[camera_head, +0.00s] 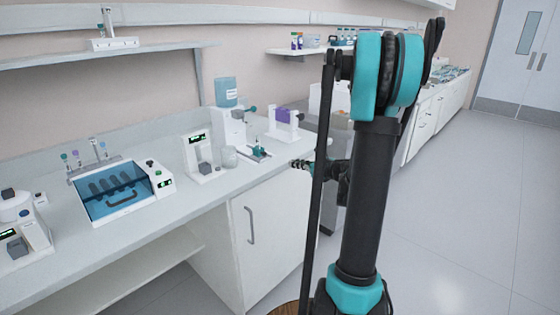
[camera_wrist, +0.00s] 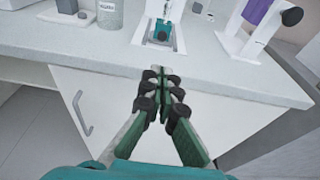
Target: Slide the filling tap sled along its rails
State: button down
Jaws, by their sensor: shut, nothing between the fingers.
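The filling tap sled (camera_head: 257,152) is a small teal block on a low pale base near the bench's front edge. In the wrist view the sled (camera_wrist: 161,34) sits on a narrow pale track with a dark knob on it, just beyond my fingertips. My gripper (camera_head: 294,164) is just off the bench's front edge, right of the sled. In the wrist view my gripper (camera_wrist: 160,76) points at the sled, its fingers shut and empty, apart from it.
A clear beaker (camera_head: 229,158) stands left of the sled. A white dispenser with a blue bottle (camera_head: 226,92) stands behind it. A white stand with a purple part (camera_head: 283,116) is behind to the right. A cabinet door (camera_head: 265,232) is below the bench edge.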

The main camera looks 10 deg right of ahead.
send_near(255, 149)
jog(key=f, duration=0.1)
jog(key=w+f, duration=0.1)
jog(key=d+f, duration=0.1)
jog(key=shift+w+f, duration=0.25)
jog(key=shift+f, duration=0.15)
jog(key=shift+w+a, duration=0.35)
jog(key=shift+w, duration=0.25)
jog(key=w+a, duration=0.3)
jog(key=w, duration=0.2)
jog(key=w+a, duration=0.2)
jog(key=w, duration=0.1)
jog(key=shift+a+r, duration=0.1)
jog(key=shift+a, duration=0.25)
jog(key=shift+s, duration=0.1)
